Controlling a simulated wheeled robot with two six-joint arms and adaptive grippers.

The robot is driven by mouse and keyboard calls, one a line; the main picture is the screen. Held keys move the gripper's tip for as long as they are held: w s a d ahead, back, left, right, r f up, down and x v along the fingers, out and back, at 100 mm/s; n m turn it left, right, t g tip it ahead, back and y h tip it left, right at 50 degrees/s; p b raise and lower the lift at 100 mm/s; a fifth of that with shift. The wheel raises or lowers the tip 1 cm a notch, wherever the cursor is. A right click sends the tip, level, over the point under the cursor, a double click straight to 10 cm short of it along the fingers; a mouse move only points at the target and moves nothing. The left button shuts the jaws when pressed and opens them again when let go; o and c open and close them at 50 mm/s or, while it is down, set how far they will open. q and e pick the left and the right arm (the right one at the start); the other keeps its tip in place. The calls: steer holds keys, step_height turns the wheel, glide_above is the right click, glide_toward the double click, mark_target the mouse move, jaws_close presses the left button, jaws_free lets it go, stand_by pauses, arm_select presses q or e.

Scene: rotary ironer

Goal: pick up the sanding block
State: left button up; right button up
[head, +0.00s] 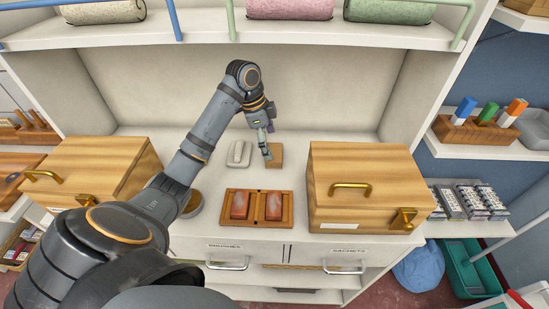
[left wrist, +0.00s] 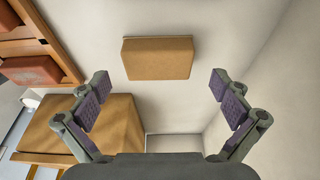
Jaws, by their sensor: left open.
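The sanding block, a plain tan-brown block (head: 275,155), lies on the white counter toward the back. It shows whole in the left wrist view (left wrist: 157,58), ahead of the fingertips and between their lines. My left gripper (head: 267,153) is over the counter right by the block, pointing down, and hides part of it in the head view. In the left wrist view its two purple-padded fingers (left wrist: 161,85) are wide apart with nothing between them. My right gripper is not in view.
A pale grey rounded object (head: 239,153) lies left of the block. A wooden tray (head: 256,193) with two reddish bars sits in front. Wooden boxes stand left (head: 85,160) and right (head: 365,170). A shelf with rolled towels (head: 290,9) runs above.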

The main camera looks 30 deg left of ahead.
mark_target(273, 151)
arm_select(q)
steer(key=x, duration=0.3)
steer(key=shift+s+d+f, duration=0.1)
steer(key=shift+f, duration=0.1)
steer(key=c, duration=1.1)
